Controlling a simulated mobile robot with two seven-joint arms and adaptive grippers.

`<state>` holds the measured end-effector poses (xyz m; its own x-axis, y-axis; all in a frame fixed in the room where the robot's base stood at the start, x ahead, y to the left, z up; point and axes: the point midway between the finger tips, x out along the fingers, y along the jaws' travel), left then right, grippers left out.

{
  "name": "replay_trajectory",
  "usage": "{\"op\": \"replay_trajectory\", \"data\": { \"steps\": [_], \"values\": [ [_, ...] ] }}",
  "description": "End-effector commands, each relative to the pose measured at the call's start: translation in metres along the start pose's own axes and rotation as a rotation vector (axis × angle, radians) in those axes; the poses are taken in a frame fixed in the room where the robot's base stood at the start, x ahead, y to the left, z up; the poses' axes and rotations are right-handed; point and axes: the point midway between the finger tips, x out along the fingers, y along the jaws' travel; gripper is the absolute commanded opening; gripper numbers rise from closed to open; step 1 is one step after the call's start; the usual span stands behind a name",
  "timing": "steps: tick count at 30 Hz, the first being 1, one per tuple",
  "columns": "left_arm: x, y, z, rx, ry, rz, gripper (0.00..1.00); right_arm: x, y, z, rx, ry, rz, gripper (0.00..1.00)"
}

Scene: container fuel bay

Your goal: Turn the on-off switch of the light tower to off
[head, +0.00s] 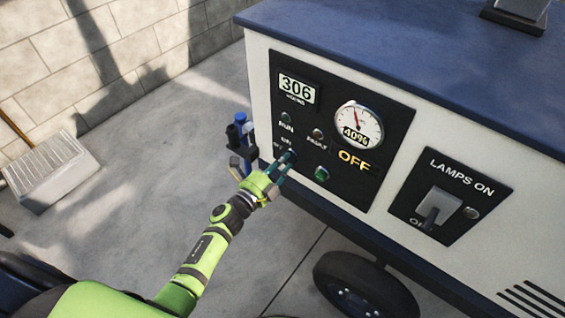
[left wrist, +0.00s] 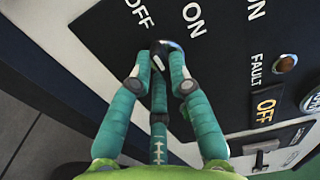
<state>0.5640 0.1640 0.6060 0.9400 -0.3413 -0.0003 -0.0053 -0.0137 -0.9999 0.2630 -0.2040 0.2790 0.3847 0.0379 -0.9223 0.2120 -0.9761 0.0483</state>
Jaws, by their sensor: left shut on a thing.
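The light tower's control panel (head: 337,106) is black on a white cabinet (head: 257,88). The on-off switch (left wrist: 166,46) is a small dark round knob with a white mark, below OFF and ON labels in the left wrist view. Which label the mark points at I cannot tell. My left gripper (head: 284,166) is at the panel's lower left, its green fingers shut around the knob. It also shows in the left wrist view (left wrist: 160,75). The fingers hide most of the knob in the head view. An orange OFF display (head: 354,160) is lit. My right gripper is not in view.
A green button (head: 321,174) and a FAULT lamp (head: 318,134) are close right of my gripper. A LAMPS panel (head: 462,187) with a lever (head: 432,216) is farther right. A blue-handled fixture (head: 242,140) juts out at the cabinet's left corner. A wheel (head: 365,288) is below.

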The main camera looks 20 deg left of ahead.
Motion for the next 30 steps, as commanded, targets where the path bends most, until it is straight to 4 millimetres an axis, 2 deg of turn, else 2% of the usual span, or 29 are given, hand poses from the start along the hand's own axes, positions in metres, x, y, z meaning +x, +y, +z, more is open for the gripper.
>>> {"op": "replay_trajectory", "data": {
  "steps": [6, 7, 8, 20, 23, 30],
  "values": [
    [0.000, 0.000, 0.000, -0.004, 0.000, 0.000, 0.00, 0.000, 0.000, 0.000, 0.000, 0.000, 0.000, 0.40],
    [0.000, 0.000, 0.000, -0.004, 0.000, 0.000, 0.32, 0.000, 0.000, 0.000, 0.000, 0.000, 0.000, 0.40],
    [0.000, 0.000, 0.000, -0.003, 0.000, 0.000, 0.44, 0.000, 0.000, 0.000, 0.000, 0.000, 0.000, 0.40],
    [-0.004, 0.001, 0.000, -0.001, 0.000, 0.001, 0.44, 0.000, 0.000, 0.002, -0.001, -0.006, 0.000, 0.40],
    [-0.015, 0.002, 0.000, 0.000, -0.001, 0.002, 0.44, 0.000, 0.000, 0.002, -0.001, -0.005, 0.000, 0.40],
    [-0.066, 0.001, -0.001, -0.001, 0.000, 0.003, 0.44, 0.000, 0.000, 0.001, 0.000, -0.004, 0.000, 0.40]
  ]
}}
